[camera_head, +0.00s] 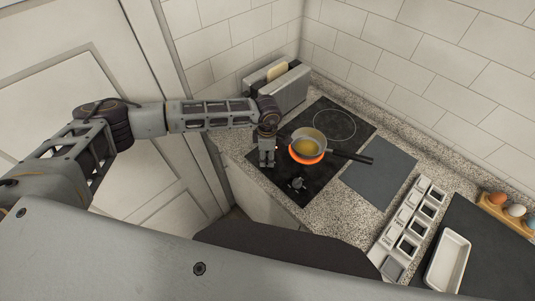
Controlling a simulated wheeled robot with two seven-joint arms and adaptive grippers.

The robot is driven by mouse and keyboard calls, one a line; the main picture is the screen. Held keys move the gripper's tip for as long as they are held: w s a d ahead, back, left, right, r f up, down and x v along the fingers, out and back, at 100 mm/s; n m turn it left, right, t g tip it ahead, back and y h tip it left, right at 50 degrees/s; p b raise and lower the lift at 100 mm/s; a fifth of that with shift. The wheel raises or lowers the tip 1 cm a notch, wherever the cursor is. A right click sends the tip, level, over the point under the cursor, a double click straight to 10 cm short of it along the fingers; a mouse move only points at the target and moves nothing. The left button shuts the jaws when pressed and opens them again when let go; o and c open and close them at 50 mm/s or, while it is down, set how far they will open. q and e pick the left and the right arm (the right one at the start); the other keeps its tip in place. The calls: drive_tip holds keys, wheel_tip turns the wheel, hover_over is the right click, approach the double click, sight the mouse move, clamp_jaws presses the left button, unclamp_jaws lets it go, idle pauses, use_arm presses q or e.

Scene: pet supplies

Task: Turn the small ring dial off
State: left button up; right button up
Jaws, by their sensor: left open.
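The black cooktop (318,190) is set in the speckled counter. A glowing orange ring (307,160) is under a small pan (302,136) with yellowish contents. A larger ring (334,124) behind it is unlit. One dark dial (297,184) shows near the cooktop's front edge. My left gripper (266,165) is open and points down over the cooktop's left part, left of the pan and of that dial. What lies directly under its fingers is hidden, so I cannot tell whether another dial is there. My right gripper is out of view.
A toaster (288,88) with bread stands behind my left gripper. The pan's black handle (352,157) reaches right over a grey mat (380,172). Farther right are a white compartment rack (412,221), a white tray (447,262) and an egg holder (505,213). Tiled walls stand behind.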

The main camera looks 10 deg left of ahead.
use_arm(q)
drive_tip(key=c, duration=1)
drive_tip(key=shift+c, duration=0.2)
